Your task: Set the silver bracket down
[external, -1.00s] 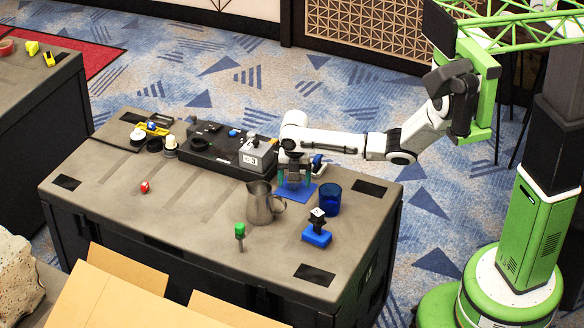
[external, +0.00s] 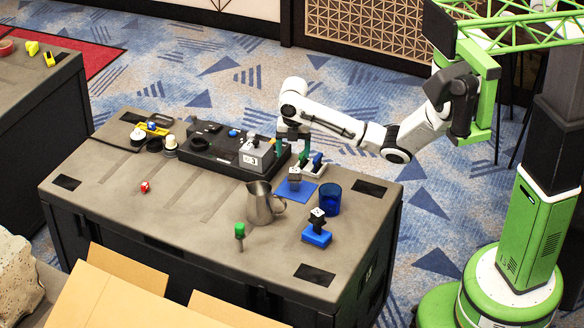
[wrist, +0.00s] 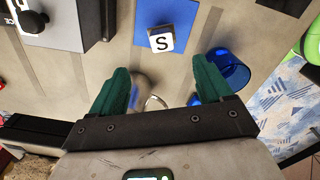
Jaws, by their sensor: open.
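A small silver-grey block, which appears to be the silver bracket (external: 295,173), stands on the blue mat (external: 283,190). In the wrist view the bracket (wrist: 161,40) shows a white face with a black letter S, near the lower edge of the blue mat (wrist: 180,12). My gripper (external: 292,152) is above it, with its green fingers spread apart. In the wrist view the gripper (wrist: 163,78) is empty, and the bracket is clear of both fingers. The bracket's bracket-like shape cannot be made out.
A metal pitcher (external: 259,204) and a blue cup (external: 330,198) stand close to the mat. A black stand on a blue base (external: 317,232) and a green-topped piece (external: 240,231) are nearer the front. A dark device (external: 215,146) lies behind. The table's left front is mostly clear.

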